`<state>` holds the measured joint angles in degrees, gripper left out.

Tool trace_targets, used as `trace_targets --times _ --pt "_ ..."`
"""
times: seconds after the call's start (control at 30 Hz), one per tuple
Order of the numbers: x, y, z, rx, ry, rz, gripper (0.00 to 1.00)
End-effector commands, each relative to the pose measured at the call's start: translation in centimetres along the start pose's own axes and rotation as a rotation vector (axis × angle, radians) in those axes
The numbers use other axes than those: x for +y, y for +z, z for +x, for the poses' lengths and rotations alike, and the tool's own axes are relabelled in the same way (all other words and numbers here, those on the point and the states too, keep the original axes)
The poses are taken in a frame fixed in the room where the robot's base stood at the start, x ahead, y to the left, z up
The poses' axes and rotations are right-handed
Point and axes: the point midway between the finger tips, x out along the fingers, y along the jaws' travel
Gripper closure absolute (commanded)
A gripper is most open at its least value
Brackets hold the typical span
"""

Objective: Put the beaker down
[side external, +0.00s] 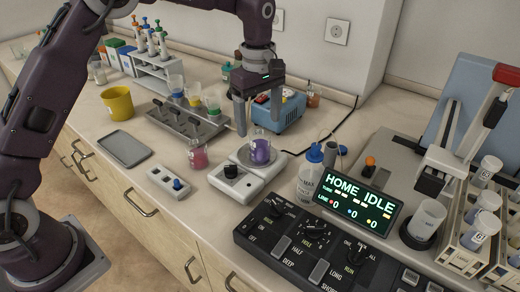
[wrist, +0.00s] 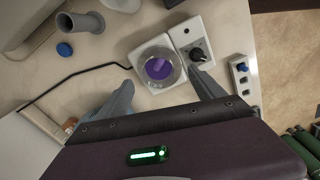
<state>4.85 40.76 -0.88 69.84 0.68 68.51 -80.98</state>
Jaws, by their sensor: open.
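A small glass beaker with purple liquid (side external: 260,152) stands upright on the round plate of a white stirrer-like device (side external: 246,180). In the wrist view the beaker (wrist: 159,68) sits on the round plate, beside the device's black knob (wrist: 197,55). My gripper (side external: 259,124) is open, pointing down just above the beaker, its fingers apart on either side and nothing held. In the wrist view the gripper (wrist: 160,80) has the beaker showing between its two fingertips. Whether a finger touches the glass I cannot tell.
A beaker with pink liquid (side external: 198,156) stands to the left. A grey rack with coloured cups (side external: 186,125) is behind it. A blue device (side external: 290,112) stands close behind my gripper. A wash bottle (side external: 311,180) and a control panel (side external: 300,250) are at right.

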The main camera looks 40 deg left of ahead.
Motion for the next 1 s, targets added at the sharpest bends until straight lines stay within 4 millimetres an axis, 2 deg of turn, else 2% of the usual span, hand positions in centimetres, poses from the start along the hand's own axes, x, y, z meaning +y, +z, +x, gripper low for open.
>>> trace_targets --times 0.13,0.5,0.73,0.77,1.0 --pt "0.8 0.0 2.2 -0.004 -0.019 -0.051 0.22" --pt "0.3 -0.2 8.1 -0.003 -0.017 -0.051 0.22" --pt "0.3 -0.2 8.5 -0.003 -0.014 -0.051 0.22" --pt "0.3 -0.2 8.5 -0.003 -0.014 -0.051 0.24" --pt "0.3 -0.2 8.4 -0.003 -0.014 -0.050 0.71"
